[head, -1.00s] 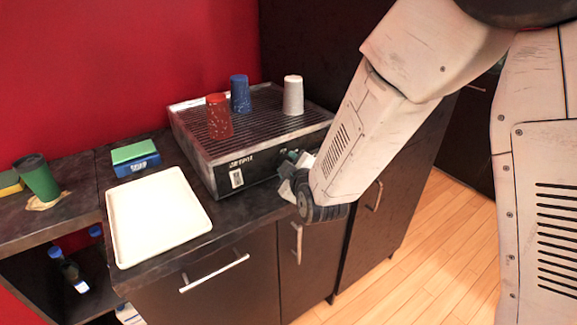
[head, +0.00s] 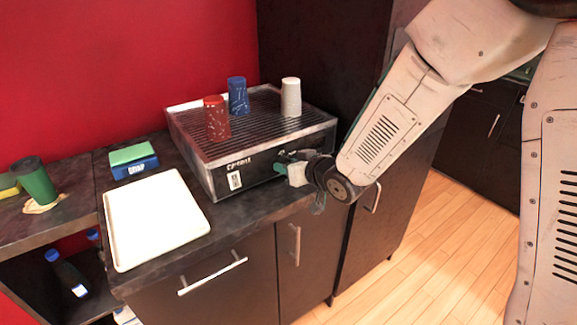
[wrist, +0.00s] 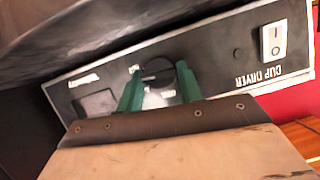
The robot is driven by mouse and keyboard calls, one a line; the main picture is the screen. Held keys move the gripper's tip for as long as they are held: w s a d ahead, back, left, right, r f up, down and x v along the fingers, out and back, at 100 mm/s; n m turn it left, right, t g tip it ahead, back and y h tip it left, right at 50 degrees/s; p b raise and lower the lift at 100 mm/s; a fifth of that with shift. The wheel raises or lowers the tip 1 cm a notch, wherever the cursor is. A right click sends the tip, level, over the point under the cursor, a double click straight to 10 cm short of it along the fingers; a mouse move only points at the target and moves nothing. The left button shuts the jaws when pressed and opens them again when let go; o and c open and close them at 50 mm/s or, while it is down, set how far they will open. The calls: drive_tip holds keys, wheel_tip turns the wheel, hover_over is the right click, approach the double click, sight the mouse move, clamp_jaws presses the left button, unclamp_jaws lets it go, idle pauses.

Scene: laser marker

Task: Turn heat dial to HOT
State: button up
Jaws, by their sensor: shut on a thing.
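The cup dryer (head: 262,160) is a dark box with a ribbed top, standing on the counter. Its front panel shows in the wrist view, upside down, with the lettering "CUP DRYER" (wrist: 258,76) and a white rocker switch (wrist: 274,39). The round black heat dial (wrist: 158,68) sits on this panel. The green fingers of my gripper (wrist: 157,72) are on either side of the dial, shut on it. In the head view my gripper (head: 282,165) is at the panel's right half and hides the dial. Small white labels by the dial are too blurred to read.
A red cup (head: 216,119), a blue cup (head: 237,95) and a white cup (head: 291,97) stand upside down on the dryer. A white tray (head: 152,218) lies left of it. A sponge box (head: 134,162) and green cup (head: 36,181) are farther left. Cabinet handles stick out below.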

drive_tip(key=shift+d+f+m+g+y, duration=0.15)
drive_tip(key=shift+m+g+y, duration=0.35)
drive_tip(key=shift+m+y, duration=0.7)
drive_tip(key=shift+m, duration=0.4)
drive_tip(key=o, duration=1)
drive_tip(key=v, duration=0.7)
drive_tip(key=shift+s+d+r, duration=0.15)
drive_tip(key=shift+s+r, duration=0.1)
drive_tip(key=shift+r, duration=0.05)
